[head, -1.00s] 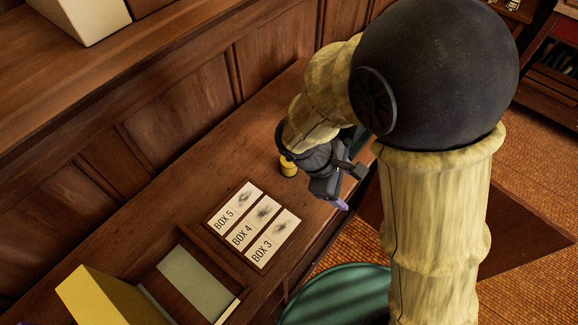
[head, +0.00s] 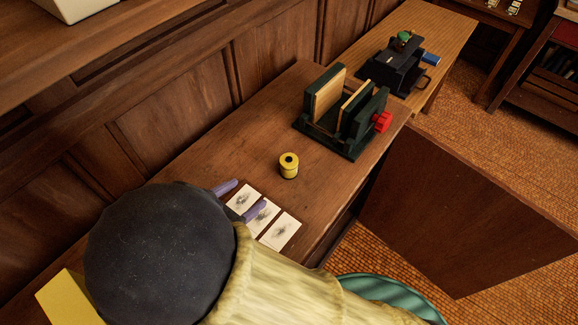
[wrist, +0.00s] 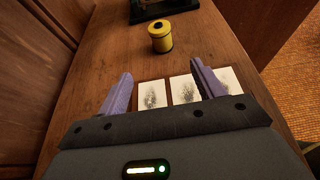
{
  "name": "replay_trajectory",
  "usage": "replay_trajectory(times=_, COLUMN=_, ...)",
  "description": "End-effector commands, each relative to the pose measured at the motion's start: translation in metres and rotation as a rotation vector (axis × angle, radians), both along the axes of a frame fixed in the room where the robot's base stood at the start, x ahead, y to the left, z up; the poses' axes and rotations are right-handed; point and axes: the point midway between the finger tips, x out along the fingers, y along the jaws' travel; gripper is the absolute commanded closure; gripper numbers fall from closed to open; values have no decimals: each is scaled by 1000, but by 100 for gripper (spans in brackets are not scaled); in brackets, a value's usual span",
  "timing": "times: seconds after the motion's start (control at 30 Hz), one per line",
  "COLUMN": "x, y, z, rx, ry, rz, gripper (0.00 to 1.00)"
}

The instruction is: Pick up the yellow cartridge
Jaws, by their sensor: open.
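The yellow cartridge (head: 288,166) stands upright on the wooden bench top, a short cylinder with a dark hole in its top. It also shows in the wrist view (wrist: 161,38), ahead of the fingers and apart from them. My gripper (head: 240,198) is open and empty, with two purple fingers over the printed cards. In the wrist view the open fingers (wrist: 160,82) point toward the cartridge, which lies beyond the gap between them. My arm hides part of the bench at lower left in the head view.
Several white cards with dark smudges (head: 282,231) lie beneath the fingers. A green and wood clamp-like device with a red knob (head: 335,140) stands beyond the cartridge. A dark machine (head: 395,70) is farther back. Bench around the cartridge is clear. A wooden panel wall (head: 180,120) borders the left.

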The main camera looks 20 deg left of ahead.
Motion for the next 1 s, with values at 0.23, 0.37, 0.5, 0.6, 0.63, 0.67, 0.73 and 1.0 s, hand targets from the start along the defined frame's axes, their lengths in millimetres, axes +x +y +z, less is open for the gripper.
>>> replay_trajectory(times=0.23, x=1, y=-1, z=0, rx=1, ry=1, rz=-4, gripper=32)
replay_trajectory(times=0.37, x=7, y=-3, z=-2, rx=-1, ry=1, rz=-5, gripper=32)
replay_trajectory(times=0.5, x=24, y=-8, z=-9, rx=-3, ry=1, rz=-4, gripper=32)
replay_trajectory(times=0.6, x=40, y=-12, z=-16, rx=-3, ry=0, rz=-5, gripper=32)
replay_trajectory(times=0.63, x=44, y=-13, z=-18, rx=-3, ry=1, rz=-4, gripper=32)
replay_trajectory(times=0.67, x=49, y=-14, z=-20, rx=-2, ry=2, rz=-3, gripper=32)
replay_trajectory(times=0.73, x=60, y=-18, z=-25, rx=-2, ry=2, rz=-4, gripper=32)
replay_trajectory(times=1.0, x=102, y=-31, z=-42, rx=-1, ry=2, rz=-8, gripper=32)
